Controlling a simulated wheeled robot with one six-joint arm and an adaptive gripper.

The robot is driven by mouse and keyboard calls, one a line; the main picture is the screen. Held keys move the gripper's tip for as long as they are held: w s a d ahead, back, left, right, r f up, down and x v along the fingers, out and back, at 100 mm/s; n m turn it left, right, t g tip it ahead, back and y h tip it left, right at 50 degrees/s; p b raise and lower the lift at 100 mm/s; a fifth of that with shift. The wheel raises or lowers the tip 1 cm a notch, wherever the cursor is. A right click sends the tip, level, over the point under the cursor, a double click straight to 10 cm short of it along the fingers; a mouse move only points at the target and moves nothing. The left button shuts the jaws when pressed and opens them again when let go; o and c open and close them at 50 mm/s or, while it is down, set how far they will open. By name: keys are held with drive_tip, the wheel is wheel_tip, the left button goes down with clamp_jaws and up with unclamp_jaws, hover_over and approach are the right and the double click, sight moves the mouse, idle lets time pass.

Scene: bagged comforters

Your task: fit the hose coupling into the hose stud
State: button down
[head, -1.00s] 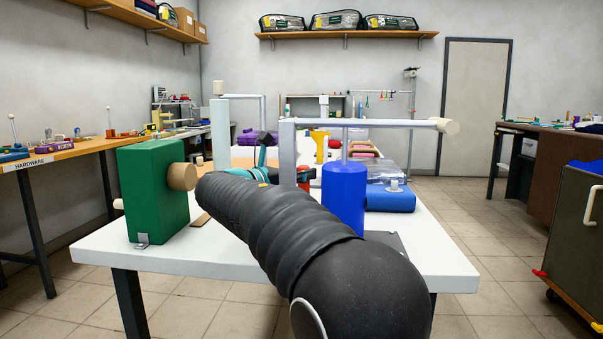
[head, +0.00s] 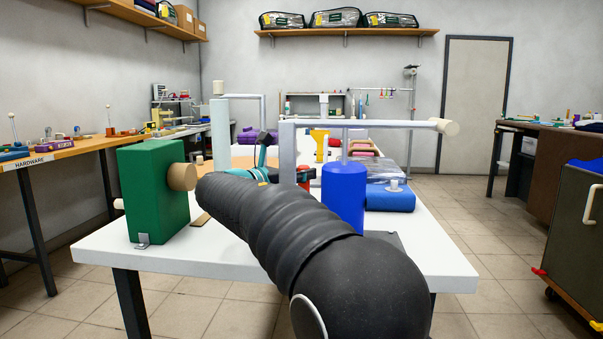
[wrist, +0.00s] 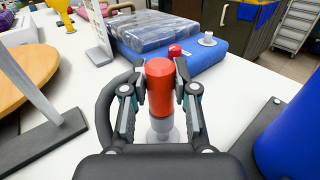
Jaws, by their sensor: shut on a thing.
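A red cylinder (wrist: 160,88), which I take to be the hose coupling, stands between the fingers of my gripper (wrist: 158,92) in the wrist view. The fingers are shut on it from both sides. A pale grey ribbed piece (wrist: 160,131) shows directly below it; I cannot tell whether they are joined. A black hose-like loop (wrist: 104,104) curves at its left. A whitish stud on a round base (wrist: 207,39) stands on a blue block, apart from the red cylinder; it also shows in the head view (head: 394,185). There, my arm hides most of the gripper.
The blue block (wrist: 212,64) lies beyond the gripper, with a small red piece (wrist: 175,51) at its edge. A blue cylinder (head: 344,197) stands close on the right, below a grey bar. A green block with a wooden peg (head: 151,190) stands left. Bare white table (head: 437,252) lies at the right.

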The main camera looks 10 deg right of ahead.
sight(302, 186)
drive_tip(key=shift+f+b, duration=0.55)
drive_tip(key=shift+f, duration=1.05)
idle(1.4)
drive_tip(key=shift+c, duration=0.9)
unclamp_jaws()
drive_tip(key=shift+s+a+r, duration=0.1)
drive_tip(key=shift+a, duration=0.05)
drive_tip(key=shift+s+a+r+p, duration=0.3)
drive_tip(key=shift+s+a+p, duration=0.15)
drive_tip(key=shift+a, duration=0.2)
drive_tip(key=shift+s+a+r+p, duration=0.35)
drive_tip(key=shift+s+a, duration=0.05)
drive_tip(key=shift+a, duration=0.25)
drive_tip(key=shift+s+a+r+p, duration=0.3)
drive_tip(key=shift+s+a+p, duration=0.15)
drive_tip(key=shift+a, duration=0.2)
wheel_tip(302, 186, up, 10)
drive_tip(key=shift+a+f, duration=0.1)
